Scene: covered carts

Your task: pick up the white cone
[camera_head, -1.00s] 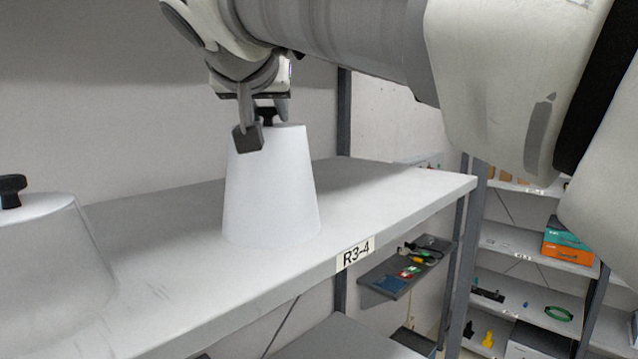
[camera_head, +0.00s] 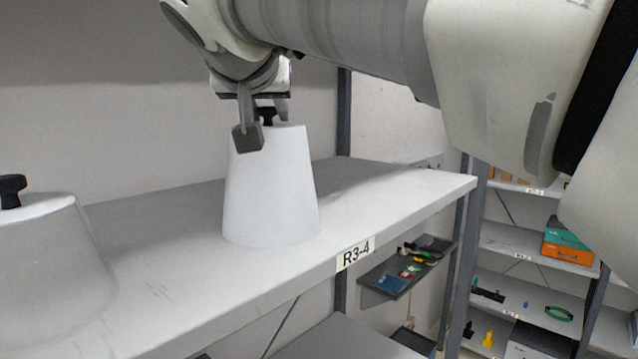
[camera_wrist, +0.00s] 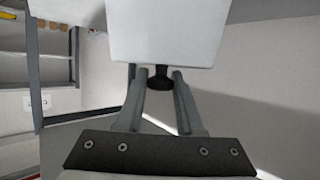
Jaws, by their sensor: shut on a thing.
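The white cone (camera_head: 270,190) stands upright on the grey shelf, wide end down and flat top up, with a black knob (camera_head: 266,114) on its top. My gripper (camera_head: 264,126) is over its top, pointing down. One dark fingertip overlaps the cone's upper front in the head view; the other finger is partly hidden behind the knob. In the wrist view the cone (camera_wrist: 165,32) fills the top centre, and the knob (camera_wrist: 160,79) sits between the two fingers. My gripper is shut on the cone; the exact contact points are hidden. The cone's base appears to rest on the shelf.
A grey-white cover (camera_head: 45,265) with its own black knob stands to the left on the same shelf (camera_head: 395,200), labelled R3-4. A wall is behind. Lower shelves at right hold boxes (camera_head: 567,243) and small items. The shelf right of the cone is clear.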

